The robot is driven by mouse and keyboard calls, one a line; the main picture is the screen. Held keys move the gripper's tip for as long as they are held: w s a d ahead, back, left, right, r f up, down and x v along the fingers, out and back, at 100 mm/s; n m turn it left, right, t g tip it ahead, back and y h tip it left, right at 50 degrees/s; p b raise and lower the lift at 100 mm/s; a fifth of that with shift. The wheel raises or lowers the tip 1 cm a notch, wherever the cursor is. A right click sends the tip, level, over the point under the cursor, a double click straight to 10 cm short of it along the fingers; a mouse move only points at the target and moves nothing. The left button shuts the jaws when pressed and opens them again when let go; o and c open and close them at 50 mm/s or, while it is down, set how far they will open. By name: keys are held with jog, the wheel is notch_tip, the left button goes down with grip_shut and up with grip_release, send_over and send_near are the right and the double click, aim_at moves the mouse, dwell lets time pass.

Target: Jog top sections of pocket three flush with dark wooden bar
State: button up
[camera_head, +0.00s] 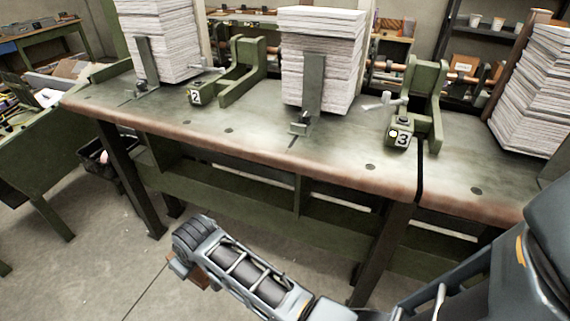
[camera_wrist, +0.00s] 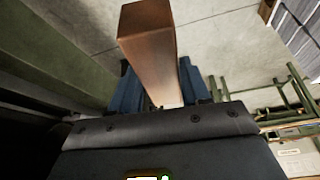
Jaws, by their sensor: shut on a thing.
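The dark wooden bar (camera_wrist: 148,40) is held between the two blue fingers of my gripper (camera_wrist: 157,82) in the wrist view and sticks out beyond them. In the head view my gripper (camera_head: 182,264) is low in front of the bench, with a small brown part of the bar (camera_head: 200,282) showing beneath it. Another stack (camera_head: 535,95) at the right leans and has uneven edges. I cannot tell which stack is pocket three.
The bench top (camera_head: 250,135) has a brown rounded front edge and a seam near the number 3 plate. A number 2 plate (camera_head: 195,97) and a left stack (camera_head: 160,40) are further left. The floor (camera_head: 80,270) in front of the bench is clear.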

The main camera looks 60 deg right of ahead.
jog(key=w+d+r+m+h, duration=0.1)
jog(key=w+d+r, duration=0.3)
jog(key=r, duration=0.4)
jog(key=w+d+r+m, duration=0.1)
jog(key=w+d+r, duration=0.4)
jog(key=r, duration=0.2)
jog(key=d+r+m+h+b, duration=0.1)
jog(key=d+r+m, duration=0.1)
jog(key=d+r, duration=0.4)
jog(key=d+r+m+h, duration=0.1)
jog(key=d+r+m, duration=0.15)
jog(key=r, duration=0.65)
jog(key=s+d+r+m+g+h+b, duration=0.15)
jog(key=s+d+r+m, duration=0.25)
jog(key=s+d+r, duration=0.55)
jog(key=s+d+r+m+g+h, duration=0.2)
jog(key=s+d+r+m, duration=0.3)
jog(key=s+r, duration=0.75)
jog(key=w+d+f+b, duration=0.1)
jog(key=d+f+b, duration=0.2)
jog(key=d, duration=0.5)
jog(key=shift+d+f+n, duration=0.3)
jog(key=shift+f+n, duration=0.05)
jog(key=shift+f, duration=0.1)
